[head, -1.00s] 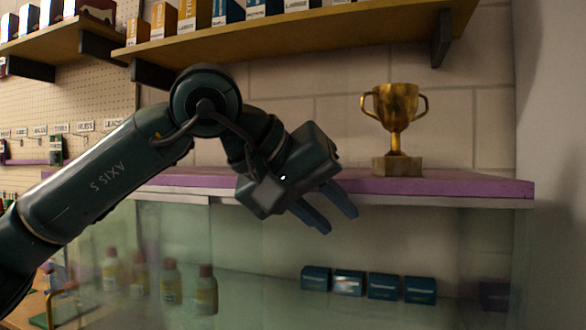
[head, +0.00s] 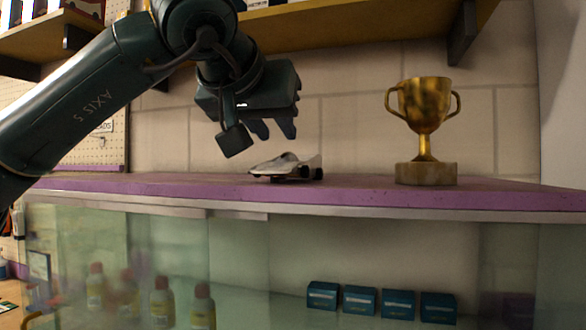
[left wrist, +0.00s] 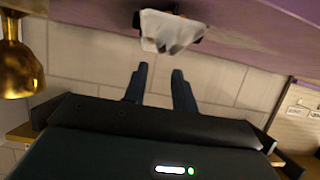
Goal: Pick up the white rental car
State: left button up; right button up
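The white car (head: 286,166) stands on the purple counter top (head: 160,187), left of the gold trophy. It also shows in the left wrist view (left wrist: 170,31), past my fingertips. My left gripper (head: 274,134) is above the car, tilted downward and apart from it. Its two blue fingers (left wrist: 158,68) are spread with a gap and nothing between them. My right gripper is not in either view.
A gold trophy (head: 424,120) stands on the counter to the right of the car. A wooden shelf (head: 350,24) hangs above. Below the counter, a glass case holds bottles (head: 161,302) and blue boxes (head: 359,299). The counter between car and trophy is clear.

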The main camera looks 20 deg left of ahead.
aim_at(289, 150)
pick_arm(q)
jog(key=p+x, duration=0.1)
jog(key=x, duration=0.6)
jog(key=shift+w+f+p, duration=0.15)
jog(key=shift+w+p, duration=0.1)
jog(key=shift+p, duration=0.05)
grip_shut()
